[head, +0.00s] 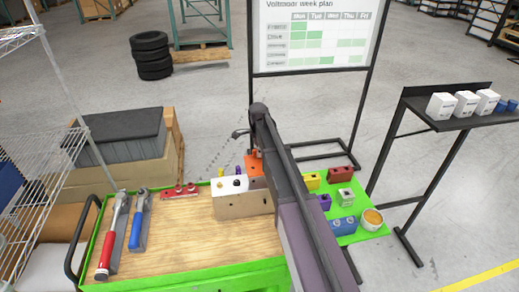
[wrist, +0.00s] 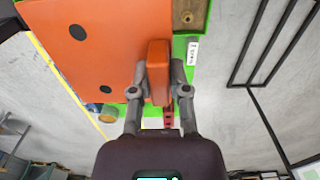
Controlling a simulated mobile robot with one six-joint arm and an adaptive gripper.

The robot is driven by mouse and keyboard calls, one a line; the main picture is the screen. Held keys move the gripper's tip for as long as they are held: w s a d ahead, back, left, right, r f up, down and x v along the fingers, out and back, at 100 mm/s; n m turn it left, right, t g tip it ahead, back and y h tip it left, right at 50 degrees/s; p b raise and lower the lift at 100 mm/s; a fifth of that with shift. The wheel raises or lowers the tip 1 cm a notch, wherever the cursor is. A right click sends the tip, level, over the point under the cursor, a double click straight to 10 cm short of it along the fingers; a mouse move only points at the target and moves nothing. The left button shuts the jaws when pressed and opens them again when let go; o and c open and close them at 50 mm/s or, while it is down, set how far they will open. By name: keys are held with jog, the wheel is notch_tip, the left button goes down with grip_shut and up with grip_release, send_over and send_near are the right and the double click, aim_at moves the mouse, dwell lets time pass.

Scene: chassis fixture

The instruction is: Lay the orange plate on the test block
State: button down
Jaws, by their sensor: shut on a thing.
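The orange plate (wrist: 90,50) fills the upper left of the wrist view, with dark round holes in it. My gripper (wrist: 158,80) is shut on the plate's raised orange grip, one finger on each side. In the head view a small part of the plate (head: 254,165) shows beside my arm, which hides the rest and the fingertips. The test block (head: 240,208), tan with a pale top, stands on the cart just in front of the plate's visible part. Small pegs show at its top. I cannot tell whether plate and block touch.
The green-edged cart (head: 185,228) has bare wood at front left. Two torque wrenches (head: 112,235) and a red holder (head: 180,190) lie left. Several coloured blocks and a cup (head: 372,218) stand right of my arm. A wire rack (head: 30,180) stands left, a black shelf (head: 445,105) right.

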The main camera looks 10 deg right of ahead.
aim_at(259, 161)
jog(key=shift+s+r, duration=0.1)
jog(key=shift+d+f, duration=0.1)
jog(key=shift+f, duration=0.1)
jog(key=shift+f+b, duration=2.55)
jog(key=shift+b, duration=0.2)
jog(key=shift+f+b, duration=0.75)
jog(key=shift+f, duration=0.05)
jog(key=c, duration=0.5)
grip_release()
jog(key=shift+c, duration=0.2)
jog(key=shift+r, duration=0.2)
notch_tip(259, 161, up, 9)
jog(key=p, duration=0.9)
jog(key=shift+f, duration=0.1)
